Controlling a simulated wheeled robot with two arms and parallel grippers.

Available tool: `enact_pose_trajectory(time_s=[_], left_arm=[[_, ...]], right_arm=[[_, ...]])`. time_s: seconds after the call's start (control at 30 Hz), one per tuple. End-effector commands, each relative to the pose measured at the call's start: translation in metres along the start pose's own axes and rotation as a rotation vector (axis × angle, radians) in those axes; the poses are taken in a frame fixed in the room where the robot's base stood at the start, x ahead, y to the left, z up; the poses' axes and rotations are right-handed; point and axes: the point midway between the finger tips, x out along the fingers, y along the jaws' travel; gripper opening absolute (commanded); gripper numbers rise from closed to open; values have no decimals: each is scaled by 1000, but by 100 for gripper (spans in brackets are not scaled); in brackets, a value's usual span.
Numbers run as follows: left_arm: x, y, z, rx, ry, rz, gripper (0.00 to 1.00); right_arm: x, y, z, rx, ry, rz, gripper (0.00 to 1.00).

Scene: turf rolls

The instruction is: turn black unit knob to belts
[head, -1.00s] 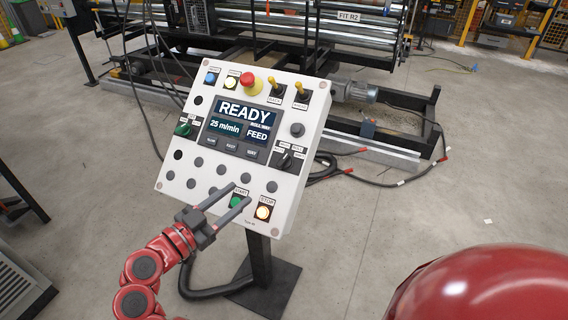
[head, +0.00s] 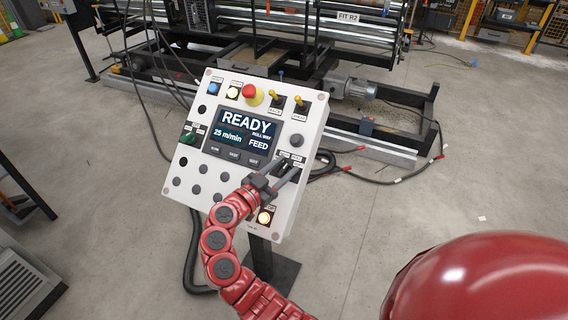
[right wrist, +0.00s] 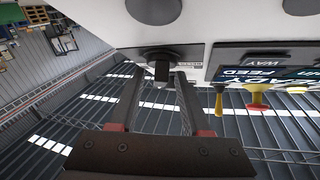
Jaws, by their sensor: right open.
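The black unit knob (right wrist: 161,69) shows in the right wrist view, standing out from the white panel face with its dark grip between the tips of my open fingers. I cannot tell whether either finger touches it. My right gripper (head: 290,166) is open at the right side of the control panel (head: 313,125) in the head view, covering most of the knob there. Its two fingers also show in the right wrist view (right wrist: 159,73). The knob's labels are too small or covered to read, so its setting is unclear. My left gripper is out of view.
The panel screen (head: 241,133) reads READY, 25 m/min and FEED.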

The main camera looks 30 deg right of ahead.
Motion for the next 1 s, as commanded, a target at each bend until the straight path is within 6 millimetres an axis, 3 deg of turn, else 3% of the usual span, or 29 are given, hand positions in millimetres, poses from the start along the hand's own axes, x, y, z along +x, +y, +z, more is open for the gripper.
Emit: enact_pose_trajectory(time_s=[0.27,0.5,0.53,1.0], left_arm=[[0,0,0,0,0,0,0],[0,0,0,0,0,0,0],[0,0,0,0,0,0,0],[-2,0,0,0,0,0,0]], right_arm=[[1,0,0,1,0,0,46],[1,0,0,1,0,0,2],[1,0,0,1,0,0,0],[1,0,0,-15,1,-23,0]])
